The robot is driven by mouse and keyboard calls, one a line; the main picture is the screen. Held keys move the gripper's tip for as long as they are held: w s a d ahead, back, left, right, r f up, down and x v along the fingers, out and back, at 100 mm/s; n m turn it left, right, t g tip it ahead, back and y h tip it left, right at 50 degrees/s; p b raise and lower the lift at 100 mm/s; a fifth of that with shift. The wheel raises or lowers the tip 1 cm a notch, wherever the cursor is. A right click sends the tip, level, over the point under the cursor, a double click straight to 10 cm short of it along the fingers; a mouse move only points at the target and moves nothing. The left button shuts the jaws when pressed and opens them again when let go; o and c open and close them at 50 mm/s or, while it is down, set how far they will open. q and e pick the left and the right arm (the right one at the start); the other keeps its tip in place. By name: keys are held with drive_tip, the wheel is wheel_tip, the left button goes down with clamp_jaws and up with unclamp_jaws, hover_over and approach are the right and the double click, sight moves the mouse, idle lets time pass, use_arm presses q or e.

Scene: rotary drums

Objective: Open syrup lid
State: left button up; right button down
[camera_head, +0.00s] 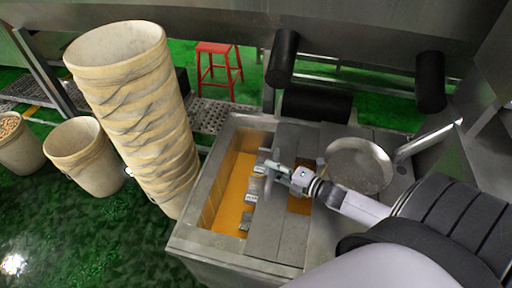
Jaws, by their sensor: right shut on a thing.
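The syrup tank (187,237) is a metal box with orange syrup (232,190) showing in its left part. A grey metal lid (272,232) covers the part to the right of that opening. My left gripper is out of view.
A tall stack of tan buckets (135,100) stands close to the tank's left. Another bucket (82,160) and one filled with small pieces (18,145) stand further left. A round metal pan (358,168) lies right of the lid. A red stool (217,65) is behind.

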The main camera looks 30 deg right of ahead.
drive_tip(key=s+d, duration=0.1)
drive_tip(key=s, duration=0.1)
drive_tip(key=s+d, duration=0.1)
drive_tip(key=d, duration=0.1)
drive_tip(key=shift+s+d, duration=0.15)
drive_tip(key=shift+s, duration=0.2)
drive_tip(key=c, duration=1.5)
unclamp_jaws()
drive_tip(key=v, duration=1.2)
drive_tip(key=shift+r, duration=0.1)
